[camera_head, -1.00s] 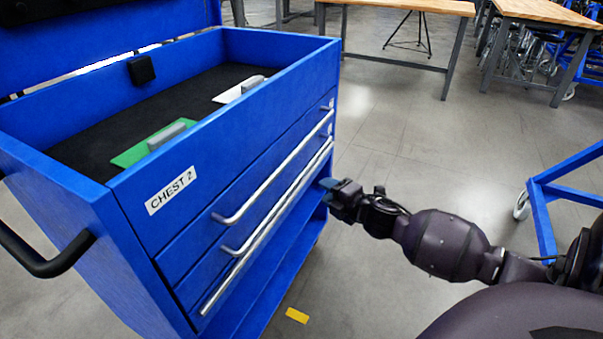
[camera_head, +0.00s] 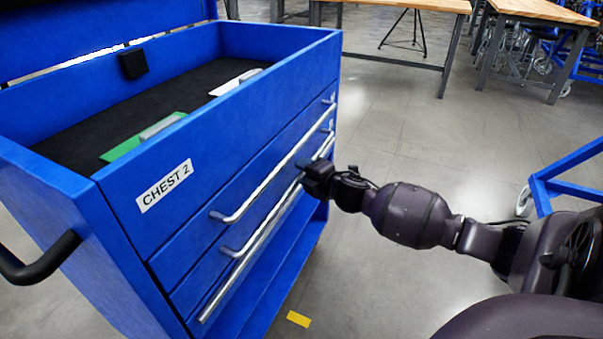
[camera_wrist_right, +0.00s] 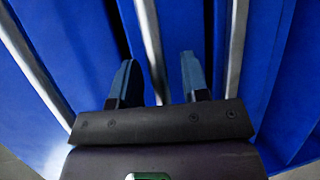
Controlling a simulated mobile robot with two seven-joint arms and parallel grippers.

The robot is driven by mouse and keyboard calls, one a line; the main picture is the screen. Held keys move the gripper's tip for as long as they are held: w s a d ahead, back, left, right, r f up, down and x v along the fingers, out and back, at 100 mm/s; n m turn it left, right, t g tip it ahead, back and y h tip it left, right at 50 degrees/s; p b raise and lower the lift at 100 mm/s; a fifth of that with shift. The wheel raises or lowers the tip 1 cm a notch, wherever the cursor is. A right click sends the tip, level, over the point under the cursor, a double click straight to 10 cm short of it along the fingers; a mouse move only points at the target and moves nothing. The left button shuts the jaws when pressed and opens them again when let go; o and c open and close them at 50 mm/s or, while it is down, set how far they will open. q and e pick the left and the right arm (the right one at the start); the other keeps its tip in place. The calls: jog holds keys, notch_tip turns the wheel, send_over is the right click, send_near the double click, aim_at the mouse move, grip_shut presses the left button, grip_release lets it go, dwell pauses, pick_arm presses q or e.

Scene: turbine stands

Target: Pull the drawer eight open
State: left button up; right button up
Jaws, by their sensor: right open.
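The blue chest labelled CHEST 2 (camera_head: 165,188) stands at the left with its drawers shut, each with a long silver handle. The upper handle (camera_head: 262,188), middle handle (camera_head: 236,252) and lowest handle (camera_head: 213,305) show in the head view. I cannot read the number of drawer eight on the small tags. My right gripper (camera_head: 308,170) is at the far end of the lower handles. In the right wrist view its two fingers (camera_wrist_right: 160,82) are apart, with one silver bar (camera_wrist_right: 150,40) running between them. Whether they touch it I cannot tell. My left gripper is out of view.
The chest's open top tray (camera_head: 285,66) holds a green item (camera_head: 122,149) and a white one. A black side handle (camera_head: 40,268) juts out at the left. A blue wheeled frame (camera_head: 560,180) stands at the right. Wooden tables are behind; the floor between is clear.

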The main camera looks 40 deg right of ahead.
jog(key=shift+w, duration=0.25)
jog(key=shift+c, duration=0.2)
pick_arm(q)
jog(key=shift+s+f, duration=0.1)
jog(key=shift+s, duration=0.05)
pick_arm(e)
grip_shut()
jog(key=shift+s, duration=0.1)
